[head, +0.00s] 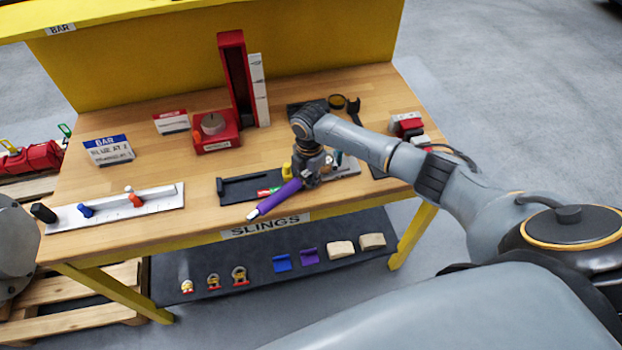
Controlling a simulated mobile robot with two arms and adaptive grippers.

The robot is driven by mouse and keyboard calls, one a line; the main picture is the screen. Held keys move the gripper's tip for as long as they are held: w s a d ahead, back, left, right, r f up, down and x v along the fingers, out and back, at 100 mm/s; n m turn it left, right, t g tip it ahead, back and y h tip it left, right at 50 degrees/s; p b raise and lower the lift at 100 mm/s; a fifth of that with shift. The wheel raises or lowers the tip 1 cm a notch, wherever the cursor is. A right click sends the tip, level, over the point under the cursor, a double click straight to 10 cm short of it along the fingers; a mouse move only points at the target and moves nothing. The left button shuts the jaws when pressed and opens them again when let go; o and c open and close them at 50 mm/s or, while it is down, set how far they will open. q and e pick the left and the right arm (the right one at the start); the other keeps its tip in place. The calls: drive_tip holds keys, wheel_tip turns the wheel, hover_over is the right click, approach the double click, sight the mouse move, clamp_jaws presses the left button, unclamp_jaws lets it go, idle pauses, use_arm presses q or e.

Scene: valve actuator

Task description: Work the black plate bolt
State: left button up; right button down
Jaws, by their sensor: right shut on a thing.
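The black plate (238,190) lies near the front edge of the bench, with a raised black strip along it. Small green and red marks (265,192) show on its right part. A purple bar (275,199) with a pale end slants from my right gripper (303,178) toward the front edge of the bench. My right gripper points down over the plate's right end and is shut on the purple bar. The gripper hides that end, and I cannot tell whether the bar is joined to the plate. My left gripper is out of view.
A white plate (160,201) with blue and orange-red knobs lies at left. A red block (217,143), a tall red channel (236,80) and signs stand behind. A wrench (354,108) and red-grey blocks (407,124) are at right. A lower shelf (220,268) holds small parts.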

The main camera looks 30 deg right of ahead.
drive_tip(key=shift+w+r, duration=0.1)
drive_tip(key=shift+w+a+m, duration=0.15)
drive_tip(key=shift+w+m, duration=0.4)
drive_tip(key=shift+m, duration=0.45)
drive_tip(key=shift+w+m, duration=0.2)
drive_tip(key=shift+m, duration=0.4)
drive_tip(key=shift+p, duration=0.3)
drive_tip(key=shift+r, duration=0.1)
